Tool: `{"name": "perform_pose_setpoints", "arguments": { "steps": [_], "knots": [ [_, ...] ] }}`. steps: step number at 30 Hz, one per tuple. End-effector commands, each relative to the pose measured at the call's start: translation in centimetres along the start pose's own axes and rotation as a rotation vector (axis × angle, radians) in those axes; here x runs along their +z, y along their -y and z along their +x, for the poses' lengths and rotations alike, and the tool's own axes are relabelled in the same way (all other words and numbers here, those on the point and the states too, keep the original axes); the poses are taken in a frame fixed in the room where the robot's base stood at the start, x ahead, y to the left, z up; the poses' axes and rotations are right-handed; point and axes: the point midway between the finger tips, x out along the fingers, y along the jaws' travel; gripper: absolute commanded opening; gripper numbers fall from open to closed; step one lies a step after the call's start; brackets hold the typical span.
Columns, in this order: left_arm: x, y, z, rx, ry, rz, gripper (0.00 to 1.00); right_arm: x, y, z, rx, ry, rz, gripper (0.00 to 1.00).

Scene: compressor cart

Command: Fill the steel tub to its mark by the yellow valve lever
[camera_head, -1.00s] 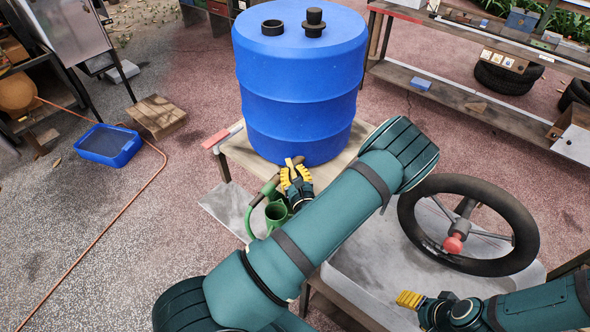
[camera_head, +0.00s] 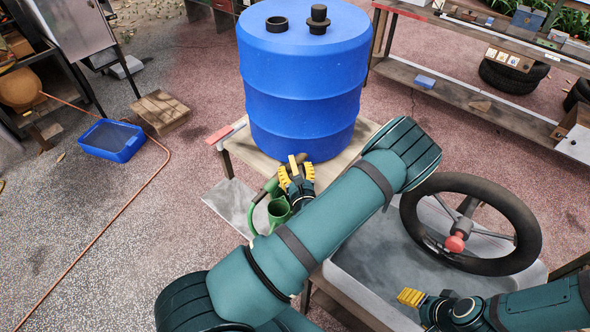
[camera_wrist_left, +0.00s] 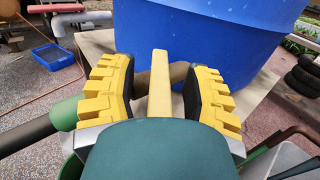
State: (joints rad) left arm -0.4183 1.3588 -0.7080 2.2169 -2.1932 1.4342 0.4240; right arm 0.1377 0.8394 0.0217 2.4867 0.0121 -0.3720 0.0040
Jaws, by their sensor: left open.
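The yellow valve lever (camera_head: 293,162) stands upright on a brown pipe (camera_wrist_left: 178,74) in front of the blue barrel (camera_head: 304,90). My left gripper (camera_head: 297,172) is open around it. In the left wrist view the lever (camera_wrist_left: 160,85) stands between the two yellow finger pads, with a gap on each side. A grey tub (camera_head: 375,265) lies below and to the right, partly hidden by my left arm; I cannot tell its water level or see a mark. My right gripper (camera_head: 411,298) hangs over the tub's front, away from the lever; its opening is unclear.
A green watering can (camera_head: 279,212) and green hose (camera_head: 252,215) are close below my left gripper. A black handwheel (camera_head: 470,224) with a red knob stands over the tub. A blue tray (camera_head: 111,139) and an orange hose (camera_head: 120,212) lie on the floor at left.

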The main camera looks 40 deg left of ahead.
Motion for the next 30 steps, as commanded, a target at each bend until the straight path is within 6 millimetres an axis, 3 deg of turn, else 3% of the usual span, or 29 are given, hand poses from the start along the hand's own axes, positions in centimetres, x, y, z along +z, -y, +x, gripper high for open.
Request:
{"name": "perform_pose_setpoints", "arguments": {
  "steps": [5, 21, 30],
  "knots": [
    [0.0, 0.0, -1.1, 0.0, -0.002, 0.0, 0.48, 0.0, 0.0, 0.0, 0.0, 0.0, 0.0, 0.61],
    [0.0, 0.0, -10.8, -0.002, -0.002, 0.001, 0.48, 0.0, 0.0, 0.0, 0.0, 0.0, 0.0, 0.61],
    [0.0, 0.0, -12.1, -0.001, 0.0, 0.0, 0.48, 0.0, 0.0, 0.0, 0.0, 0.0, 0.0, 0.61]
  ]
}}
